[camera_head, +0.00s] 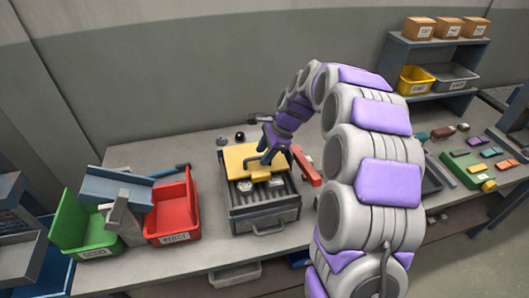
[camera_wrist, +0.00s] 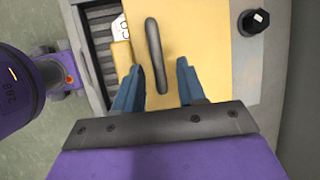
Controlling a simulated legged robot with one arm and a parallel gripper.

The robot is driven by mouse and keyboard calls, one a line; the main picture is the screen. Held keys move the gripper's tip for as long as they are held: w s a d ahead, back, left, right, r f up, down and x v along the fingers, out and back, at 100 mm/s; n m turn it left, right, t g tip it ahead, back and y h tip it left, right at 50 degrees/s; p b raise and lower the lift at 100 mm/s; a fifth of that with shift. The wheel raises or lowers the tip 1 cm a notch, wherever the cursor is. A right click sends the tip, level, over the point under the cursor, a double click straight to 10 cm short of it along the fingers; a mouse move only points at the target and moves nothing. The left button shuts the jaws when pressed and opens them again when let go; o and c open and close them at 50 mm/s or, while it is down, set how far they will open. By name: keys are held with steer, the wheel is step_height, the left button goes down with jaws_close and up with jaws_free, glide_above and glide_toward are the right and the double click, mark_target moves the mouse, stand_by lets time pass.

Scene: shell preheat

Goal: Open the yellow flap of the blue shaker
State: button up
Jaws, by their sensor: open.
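The yellow flap (camera_head: 240,157) lies over the back part of a dark grey, ribbed box-shaped unit (camera_head: 262,212); I see no blue on this unit. In the wrist view the flap (camera_wrist: 215,60) fills the middle and carries a dark bar handle (camera_wrist: 152,35). My gripper (camera_head: 266,157) is over the flap. In the wrist view its two blue fingers (camera_wrist: 158,66) are apart, one on each side of the handle's near end. I cannot tell whether they touch it. Pale labelled pieces (camera_head: 276,180) lie on the ribs in front of the flap.
A red bin (camera_head: 172,212), a green bin (camera_head: 82,230) and a tilted blue tray (camera_head: 115,187) stand left of the unit. A red bar (camera_head: 305,168) lies close on its right. A black knob (camera_wrist: 254,21) sits beside the flap. A shelf (camera_head: 395,55) stands at the back right.

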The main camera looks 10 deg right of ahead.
steer(key=shift+c, duration=0.5)
jaws_close()
